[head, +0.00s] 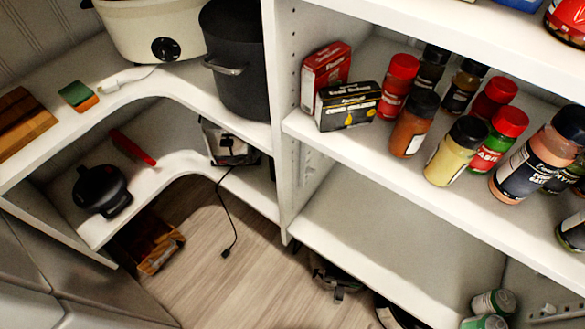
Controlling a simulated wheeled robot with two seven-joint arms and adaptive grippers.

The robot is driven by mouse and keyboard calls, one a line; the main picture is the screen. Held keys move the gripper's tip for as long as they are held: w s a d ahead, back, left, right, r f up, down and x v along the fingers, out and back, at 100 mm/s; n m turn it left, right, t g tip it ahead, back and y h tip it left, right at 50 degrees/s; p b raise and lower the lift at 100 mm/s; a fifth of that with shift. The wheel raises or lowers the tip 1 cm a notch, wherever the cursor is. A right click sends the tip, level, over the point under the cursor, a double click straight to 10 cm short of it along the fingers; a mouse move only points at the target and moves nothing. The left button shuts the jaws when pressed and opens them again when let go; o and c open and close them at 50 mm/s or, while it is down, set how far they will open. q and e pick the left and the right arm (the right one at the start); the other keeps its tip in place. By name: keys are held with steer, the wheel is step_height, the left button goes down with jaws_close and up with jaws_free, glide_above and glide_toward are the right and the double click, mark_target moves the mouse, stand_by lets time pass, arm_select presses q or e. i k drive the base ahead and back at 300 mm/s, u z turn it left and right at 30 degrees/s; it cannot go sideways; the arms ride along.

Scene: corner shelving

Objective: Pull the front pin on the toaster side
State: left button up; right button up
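A silver-and-black appliance with a dark cord, possibly the toaster (228,145), sits on the lower corner shelf, left of the upright white panel (283,130). It is partly hidden by the shelf above. Small pin-like fittings (307,172) show on the right face of that panel, below the spice shelf. They are too small to tell apart clearly. Another small fitting (548,309) shows at the lower right. I cannot tell which one is the front pin on the toaster side. Neither of my grippers is in view.
Spice bottles and boxes crowd the middle right shelf (335,140). The shelf below (390,235) is mostly bare, with green cans (493,302) at lower right. A slow cooker (150,28) and black pot (235,60) stand upper left. A cord (233,215) hangs over open wooden floor.

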mark_target(312, 171)
steer(key=z, duration=0.55)
steer(key=k, duration=0.65)
steer(key=z, duration=0.65)
steer(key=i, duration=1)
steer(key=u, duration=0.35)
